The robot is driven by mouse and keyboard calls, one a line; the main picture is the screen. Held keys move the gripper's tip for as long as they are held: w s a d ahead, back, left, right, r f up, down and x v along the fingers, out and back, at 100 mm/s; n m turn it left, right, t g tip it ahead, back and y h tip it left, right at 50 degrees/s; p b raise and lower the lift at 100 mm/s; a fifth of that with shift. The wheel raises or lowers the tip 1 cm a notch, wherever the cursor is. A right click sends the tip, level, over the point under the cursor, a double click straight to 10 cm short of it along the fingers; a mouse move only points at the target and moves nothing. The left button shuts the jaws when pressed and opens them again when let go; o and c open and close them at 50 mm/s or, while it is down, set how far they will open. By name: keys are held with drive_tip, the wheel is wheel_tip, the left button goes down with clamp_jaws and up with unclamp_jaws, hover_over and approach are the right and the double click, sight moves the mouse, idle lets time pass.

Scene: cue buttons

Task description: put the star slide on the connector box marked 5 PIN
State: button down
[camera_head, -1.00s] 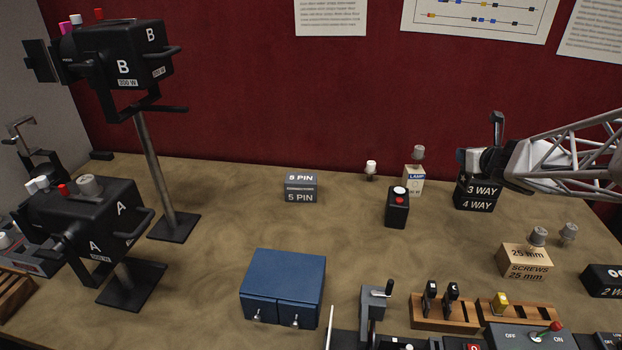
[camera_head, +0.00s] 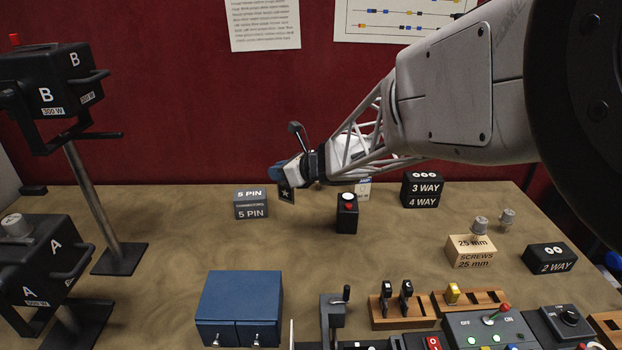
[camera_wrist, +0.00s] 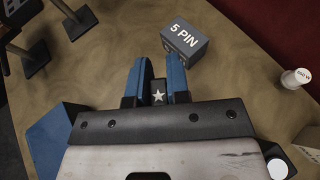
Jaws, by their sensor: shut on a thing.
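My gripper (camera_head: 278,181) is shut on the star slide (camera_head: 286,193), a small dark piece with a white star. The slide also shows between the blue fingers in the wrist view (camera_wrist: 158,94). The gripper holds it above the table, a little right of the 5 PIN connector box (camera_head: 251,204). That box is grey with white lettering on its top and front. In the wrist view the box (camera_wrist: 186,40) lies just beyond the fingertips, apart from the slide. Its top is bare.
The 3 WAY/4 WAY box (camera_head: 422,190) is farther right. A blue cabinet (camera_head: 240,305) is in front. Lamp A (camera_head: 38,265) and lamp B (camera_head: 50,90) stand at left. Bare table lies around the 5 PIN box.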

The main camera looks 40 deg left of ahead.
drive_tip(key=s+a+n+g, duration=0.1)
drive_tip(key=s+a+g, duration=0.1)
drive_tip(key=s, duration=0.5)
drive_tip(key=shift+a+f+n+h, duration=0.25)
drive_tip(key=shift+a+n+h, duration=0.05)
drive_tip(key=shift+a+n, duration=0.1)
drive_tip(key=shift+a, duration=0.1)
drive_tip(key=w+a+f, duration=0.1)
drive_tip(key=w+a, duration=0.5)
drive_tip(key=a, duration=0.7)
drive_tip(key=shift+w+a+f, duration=0.15)
drive_tip(key=shift+a+f, duration=0.05)
drive_tip(key=shift+a, duration=0.05)
drive_tip(key=shift+w+a+f, duration=0.1)
drive_tip(key=shift+a+f, duration=0.1)
drive_tip(key=shift+f, duration=0.7)
drive_tip(key=shift+w+a+f, duration=0.1)
drive_tip(key=shift+a+f, duration=0.05)
drive_tip(key=shift+f, duration=0.75)
drive_tip(key=shift+f, duration=0.1)
drive_tip(key=c, duration=1.1)
unclamp_jaws()
